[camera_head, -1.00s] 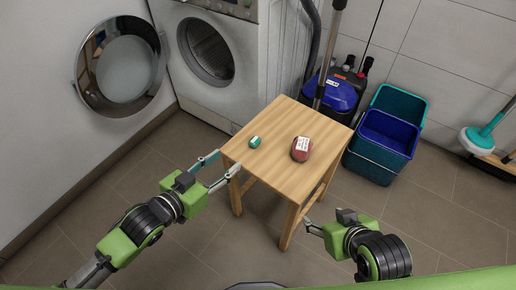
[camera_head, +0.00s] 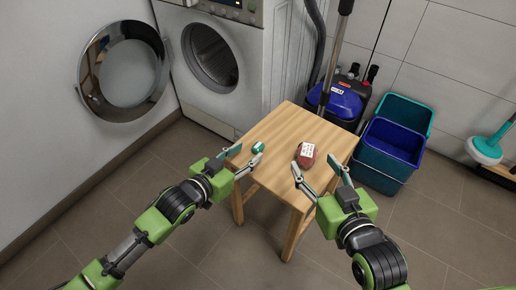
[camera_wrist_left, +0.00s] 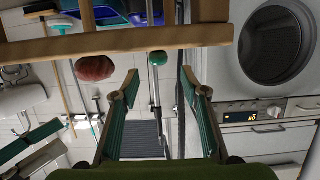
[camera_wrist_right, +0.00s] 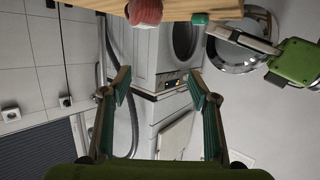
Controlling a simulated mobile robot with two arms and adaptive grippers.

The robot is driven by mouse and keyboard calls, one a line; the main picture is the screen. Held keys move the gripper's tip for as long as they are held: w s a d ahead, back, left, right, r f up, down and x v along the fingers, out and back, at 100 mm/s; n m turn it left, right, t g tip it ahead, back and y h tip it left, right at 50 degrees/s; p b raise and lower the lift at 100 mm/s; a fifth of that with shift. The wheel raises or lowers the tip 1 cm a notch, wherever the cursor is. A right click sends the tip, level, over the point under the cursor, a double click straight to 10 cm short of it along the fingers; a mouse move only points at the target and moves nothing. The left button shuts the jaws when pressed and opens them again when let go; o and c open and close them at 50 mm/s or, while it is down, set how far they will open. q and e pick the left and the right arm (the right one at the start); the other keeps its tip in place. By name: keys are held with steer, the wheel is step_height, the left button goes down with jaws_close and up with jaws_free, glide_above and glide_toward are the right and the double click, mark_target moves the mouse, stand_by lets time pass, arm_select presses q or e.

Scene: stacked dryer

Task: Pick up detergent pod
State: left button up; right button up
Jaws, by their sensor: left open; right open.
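The detergent pod (camera_head: 257,148), a small green and white piece, lies on the wooden stool top near its left edge. My right gripper (camera_head: 315,170) is open and empty at the stool's front right, near a red item (camera_head: 305,154) with a white label.
The wooden stool (camera_head: 280,180) is otherwise bare. The washing machine (camera_head: 213,60), its round door (camera_head: 123,72) open, stands behind left. A blue bucket (camera_head: 392,140) and a dark blue-lidded container (camera_head: 336,98) stand behind right. Floor in front is clear.

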mark_target(254, 155)
arm_select(q)
steer(key=b+x, duration=0.1)
steer(key=x, duration=0.1)
steer(key=f+x, duration=0.1)
steer(key=x, duration=0.1)
steer(key=shift+s+b, duration=0.1)
steer(key=shift+b, duration=0.3)
steer(key=shift+d, duration=0.1)
steer(key=c, duration=0.9)
arm_select(e)
step_height(254, 155, up, 11)
steer(key=a+t+y, duration=0.1)
steer(key=t, duration=0.4)
steer(key=shift+w+a+f+t+y, duration=0.2)
steer(key=shift+w+a+t+y, duration=0.1)
steer(key=shift+w+y, duration=0.15)
